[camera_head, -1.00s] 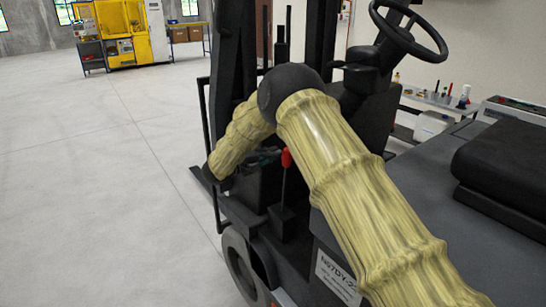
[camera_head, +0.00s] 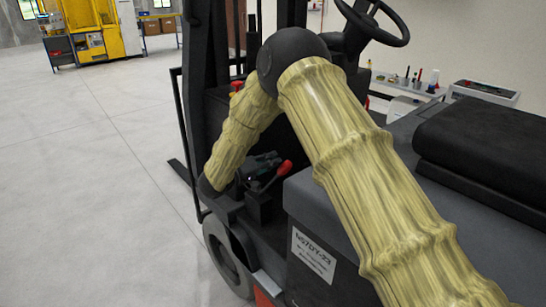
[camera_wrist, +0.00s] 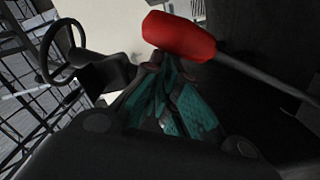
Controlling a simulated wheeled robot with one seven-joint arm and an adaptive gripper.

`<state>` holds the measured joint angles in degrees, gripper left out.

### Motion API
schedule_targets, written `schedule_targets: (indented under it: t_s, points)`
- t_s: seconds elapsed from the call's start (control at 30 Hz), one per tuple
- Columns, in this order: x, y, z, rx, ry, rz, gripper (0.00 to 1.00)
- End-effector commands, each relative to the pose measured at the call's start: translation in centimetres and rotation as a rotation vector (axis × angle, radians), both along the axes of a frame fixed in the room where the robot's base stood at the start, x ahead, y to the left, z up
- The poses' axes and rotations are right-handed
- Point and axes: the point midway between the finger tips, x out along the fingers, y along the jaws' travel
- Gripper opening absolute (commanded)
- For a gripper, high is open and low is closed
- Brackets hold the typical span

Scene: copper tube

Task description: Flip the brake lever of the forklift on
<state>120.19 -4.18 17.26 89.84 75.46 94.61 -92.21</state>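The brake lever (camera_head: 284,168) has a red knob on a dark shaft and rises from a black box low on the forklift (camera_head: 318,215). It leans to the right in the head view. My gripper's teal-sided fingers (camera_wrist: 166,68) come together below the knob. Nothing shows between them, and whether they touch the knob is unclear.
The steering wheel (camera_head: 374,22) and black seat (camera_head: 485,150) are to the right of the lever. The mast (camera_head: 205,80) stands at the left. A red and yellow button (camera_head: 237,88) shows behind my arm. The floor at left is clear.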

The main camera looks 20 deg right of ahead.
Motion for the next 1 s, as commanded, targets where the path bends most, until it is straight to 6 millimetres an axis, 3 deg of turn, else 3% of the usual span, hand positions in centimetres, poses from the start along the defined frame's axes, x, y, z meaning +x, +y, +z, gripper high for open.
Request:
schedule_targets:
  t_s: [0.63, 1.0]
  points:
    - [-1.0, -0.3, -1.4, 0.002, 0.022, -0.011, 0.0]
    - [-1.8, 3.4, -0.6, 0.0, 0.014, -0.008, 0.0]
